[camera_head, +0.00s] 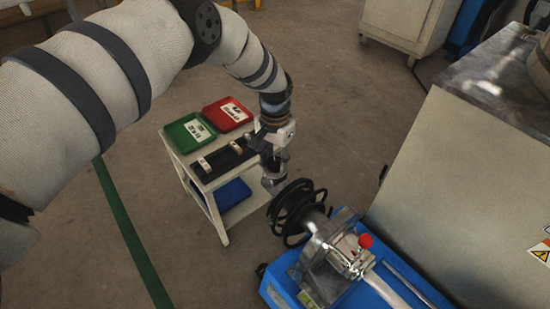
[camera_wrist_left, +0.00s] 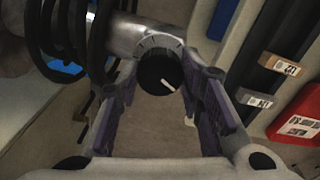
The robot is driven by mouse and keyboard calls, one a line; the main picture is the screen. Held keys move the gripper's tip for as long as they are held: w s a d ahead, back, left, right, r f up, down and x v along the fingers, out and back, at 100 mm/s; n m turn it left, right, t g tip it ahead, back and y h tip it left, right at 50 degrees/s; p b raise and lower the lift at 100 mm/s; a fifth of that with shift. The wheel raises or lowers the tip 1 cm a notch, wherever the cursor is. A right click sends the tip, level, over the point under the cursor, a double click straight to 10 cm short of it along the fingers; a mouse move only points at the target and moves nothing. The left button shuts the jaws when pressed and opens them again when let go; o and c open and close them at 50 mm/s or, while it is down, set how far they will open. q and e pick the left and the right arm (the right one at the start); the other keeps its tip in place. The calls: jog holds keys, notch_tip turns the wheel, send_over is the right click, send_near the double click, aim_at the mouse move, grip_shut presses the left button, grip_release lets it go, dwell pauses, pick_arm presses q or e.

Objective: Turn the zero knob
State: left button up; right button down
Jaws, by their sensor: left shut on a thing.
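The zero knob (camera_wrist_left: 158,75) is a round black dial with a white pointer line, in the left wrist view. It sits on a grey metal cylinder (camera_wrist_left: 135,38) with a graduated collar behind the knob. My left gripper (camera_wrist_left: 161,82) has a finger on each side of the knob and is shut on it. The white pointer slants to the lower right. In the head view, my left gripper (camera_head: 273,178) is at the end of the tester, beside the black coils; the knob is hidden there. My right gripper is not in view.
A white cart (camera_head: 222,226) behind holds a green bin (camera_head: 187,131) and a red bin (camera_head: 227,114). A large grey cabinet (camera_head: 455,185) stands at right. Open floor lies at left.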

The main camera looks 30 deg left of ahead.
aim_at(275, 161)
pick_arm(q)
jog(key=o, duration=1.2)
jog(key=shift+c, duration=0.2)
notch_tip(275, 161, up, 12)
